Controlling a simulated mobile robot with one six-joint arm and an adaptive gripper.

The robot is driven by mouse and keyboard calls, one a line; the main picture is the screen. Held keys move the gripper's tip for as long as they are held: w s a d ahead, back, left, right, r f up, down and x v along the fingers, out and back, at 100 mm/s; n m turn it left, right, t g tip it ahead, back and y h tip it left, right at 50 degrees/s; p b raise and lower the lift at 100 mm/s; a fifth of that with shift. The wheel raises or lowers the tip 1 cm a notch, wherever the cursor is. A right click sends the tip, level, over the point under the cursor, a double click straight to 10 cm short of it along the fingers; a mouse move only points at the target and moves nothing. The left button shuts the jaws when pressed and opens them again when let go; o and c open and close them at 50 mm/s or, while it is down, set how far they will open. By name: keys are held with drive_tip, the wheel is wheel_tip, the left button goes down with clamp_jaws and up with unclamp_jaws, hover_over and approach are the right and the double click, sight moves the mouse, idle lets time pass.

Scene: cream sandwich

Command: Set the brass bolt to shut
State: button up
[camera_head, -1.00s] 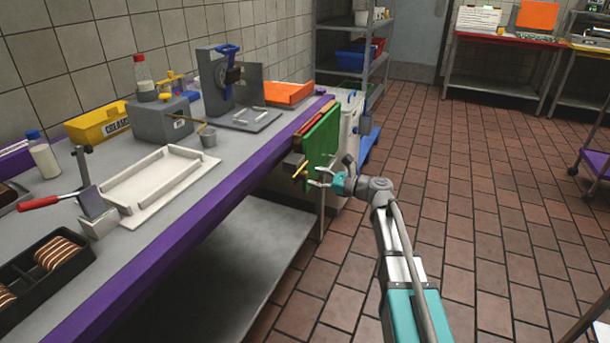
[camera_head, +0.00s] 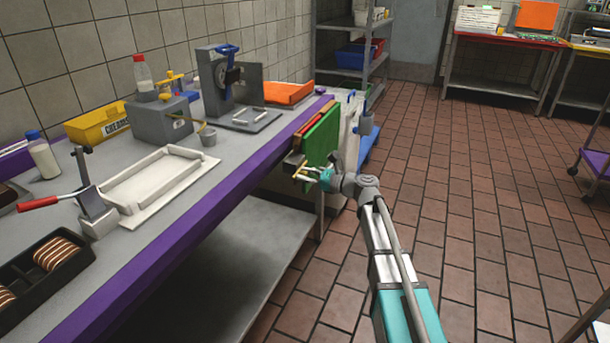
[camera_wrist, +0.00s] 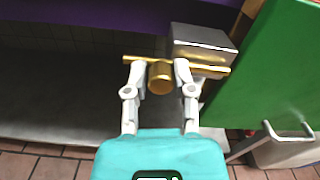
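The brass bolt (camera_wrist: 212,70) is a thin golden bar with a round knob (camera_wrist: 160,77), set at a grey metal block (camera_wrist: 203,45) under the counter edge. In the head view the bolt (camera_head: 300,171) shows small at the counter's end, beside the hanging green board. My gripper (camera_wrist: 160,72) is at the bolt, with one finger on each side of the knob. The fingers look open, and contact with the knob is not clear. In the head view my gripper (camera_head: 313,172) partly overlaps the bolt.
The green board (camera_wrist: 268,70) hangs close on the right of my gripper, with a red board (camera_head: 312,118) behind it. The purple-edged counter (camera_head: 200,215) runs along the left, with a lower shelf (camera_head: 235,262) beneath. The tiled floor (camera_head: 470,230) to the right is clear.

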clamp_jaws()
drive_tip(key=shift+w+d, duration=0.3)
drive_tip(key=shift+w, duration=0.7)
drive_tip(key=shift+w+d, duration=0.3)
drive_tip(key=shift+w, duration=0.65)
drive_tip(key=o, duration=0.7)
unclamp_jaws()
drive_tip(key=shift+s+d, duration=0.1)
drive_tip(key=v, duration=1.1)
drive_tip(key=shift+s+d, duration=0.1)
drive_tip(key=shift+d, duration=0.3)
